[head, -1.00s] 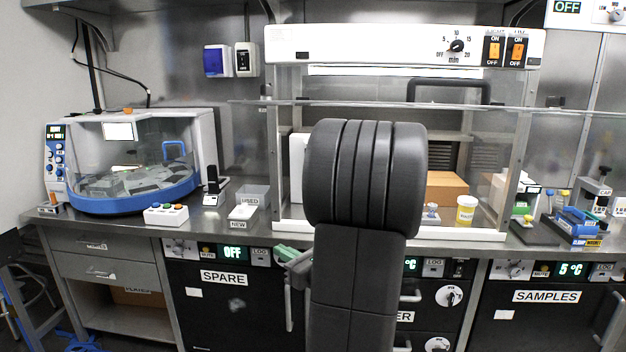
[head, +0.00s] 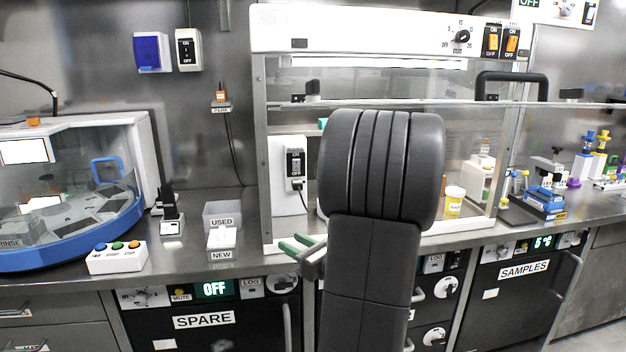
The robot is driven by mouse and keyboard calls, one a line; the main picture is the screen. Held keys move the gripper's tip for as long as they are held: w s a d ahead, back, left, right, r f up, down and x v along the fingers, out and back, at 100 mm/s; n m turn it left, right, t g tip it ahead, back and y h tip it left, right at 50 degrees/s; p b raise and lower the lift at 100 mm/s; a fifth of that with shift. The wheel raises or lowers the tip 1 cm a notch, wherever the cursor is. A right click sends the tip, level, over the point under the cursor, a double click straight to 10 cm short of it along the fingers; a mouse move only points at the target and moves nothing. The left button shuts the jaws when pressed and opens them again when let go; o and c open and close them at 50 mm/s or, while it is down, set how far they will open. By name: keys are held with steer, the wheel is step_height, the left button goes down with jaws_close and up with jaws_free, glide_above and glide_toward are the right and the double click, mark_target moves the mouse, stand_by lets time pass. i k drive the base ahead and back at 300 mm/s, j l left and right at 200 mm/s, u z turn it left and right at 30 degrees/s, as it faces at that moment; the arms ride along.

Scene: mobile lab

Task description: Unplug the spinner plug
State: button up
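A dark plug (head: 298,185) with a cable hanging down sits in a white outlet panel (head: 287,215) inside the glass-fronted hood, below an ON/OFF switch (head: 295,162). An orange plug (head: 221,96) with a dark cable is at a small labelled holder on the back wall. I cannot tell which of these is the spinner's plug. My gripper (head: 302,244) shows two green fingertips, apart, at the counter's front edge, below and in front of the outlet panel. Nothing shows between them. My arm hides part of the hood.
A round blue-based machine (head: 70,235) stands on the left counter, beside a three-button box (head: 117,257) and bins marked USED (head: 222,218) and NEW (head: 222,245). A yellow-labelled jar (head: 454,201) stands in the hood. A blue wall socket cover (head: 152,52) is at upper left.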

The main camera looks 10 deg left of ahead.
mark_target(297, 185)
steer(key=i+j+z, duration=0.3)
steer(key=j, duration=0.15)
steer(key=i+j+z, duration=0.1)
steer(key=j+z, duration=0.2)
steer(key=j, duration=0.2)
steer(key=i+j+z, duration=0.1)
steer(key=j+z, duration=0.2)
steer(key=j, duration=0.25)
steer(key=j+z, duration=0.3)
steer(key=j, duration=0.25)
